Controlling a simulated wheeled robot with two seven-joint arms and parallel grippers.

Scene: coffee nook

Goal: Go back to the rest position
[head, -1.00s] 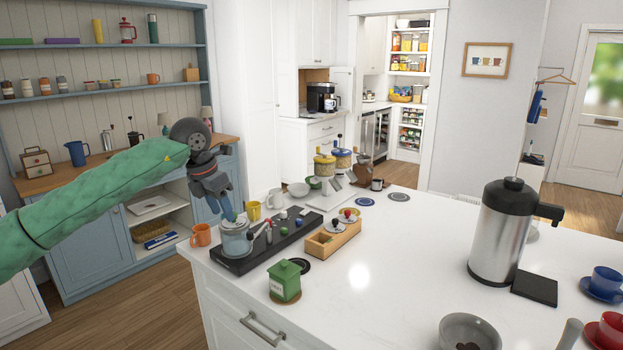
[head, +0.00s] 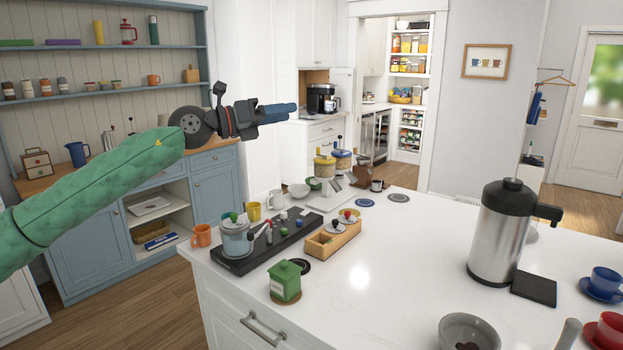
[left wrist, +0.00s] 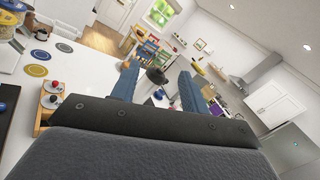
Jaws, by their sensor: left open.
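My left gripper (head: 279,112) is raised in the air above the far left part of the white counter, its blue fingers pointing right. In the left wrist view my left gripper (left wrist: 152,88) shows two blue fingers spread apart with nothing held between them. Below it in the head view, a glass jar with a green knob (head: 236,238) stands on a black tray (head: 232,266) on the counter, apart from the gripper. My right gripper is not in view.
The counter (head: 400,265) holds a wooden box (head: 322,246), a green canister (head: 285,282), an orange mug (head: 201,235), a steel urn (head: 501,233) and a grey bowl (head: 468,332). A blue shelf unit (head: 85,280) stands behind at left. Air around the gripper is clear.

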